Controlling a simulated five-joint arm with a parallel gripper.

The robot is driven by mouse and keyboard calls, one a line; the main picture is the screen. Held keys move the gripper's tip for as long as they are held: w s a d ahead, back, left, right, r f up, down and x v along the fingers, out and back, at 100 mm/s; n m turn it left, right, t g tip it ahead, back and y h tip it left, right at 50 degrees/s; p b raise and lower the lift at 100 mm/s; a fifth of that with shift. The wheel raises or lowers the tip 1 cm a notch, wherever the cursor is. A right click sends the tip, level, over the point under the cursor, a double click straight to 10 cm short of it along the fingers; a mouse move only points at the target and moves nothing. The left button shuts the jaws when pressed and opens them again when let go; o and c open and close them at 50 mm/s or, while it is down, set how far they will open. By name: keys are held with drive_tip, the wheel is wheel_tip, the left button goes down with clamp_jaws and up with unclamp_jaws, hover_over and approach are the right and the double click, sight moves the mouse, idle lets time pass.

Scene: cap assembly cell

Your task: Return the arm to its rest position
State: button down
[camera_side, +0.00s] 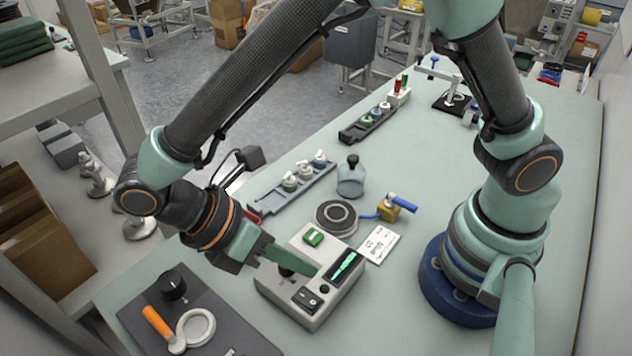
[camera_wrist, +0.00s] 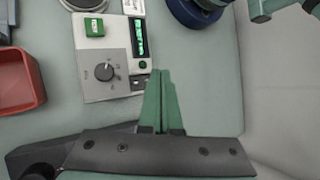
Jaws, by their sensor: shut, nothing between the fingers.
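My gripper (camera_side: 312,270) is at the near end of my outstretched arm, in front of the grey-white control box (camera_side: 338,258) in the side view. Its green fingers hide part of the box's top. In the wrist view my gripper (camera_wrist: 160,76) has its two fingers together with nothing between them, beside the box's lower right corner (camera_wrist: 110,55). I cannot tell how high the fingertips are above the table.
A capped bottle (camera_side: 351,180) and a round dark disc (camera_side: 337,218) stand beyond the box. A red bin (camera_wrist: 18,82) lies left in the wrist view.

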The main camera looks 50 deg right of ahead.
drive_tip(key=w+d+r+m+t+y, duration=0.2)
drive_tip(key=w+d+r+m+t, duration=0.1)
drive_tip(key=d, duration=0.4)
drive_tip(key=w+d+r+m+t+y, duration=0.2)
drive_tip(key=d+r+m+t, duration=0.2)
drive_tip(key=d+m, duration=0.4)
drive_tip(key=w+d+r+m+t+y, duration=0.2)
drive_tip(key=w+d+r+m+t, duration=0.1)
drive_tip(key=d+r+m, duration=0.2)
drive_tip(key=shift+w+d+r+m+t, duration=0.4)
drive_tip(key=shift+d+r, duration=0.2)
drive_tip(key=shift+d, duration=0.65)
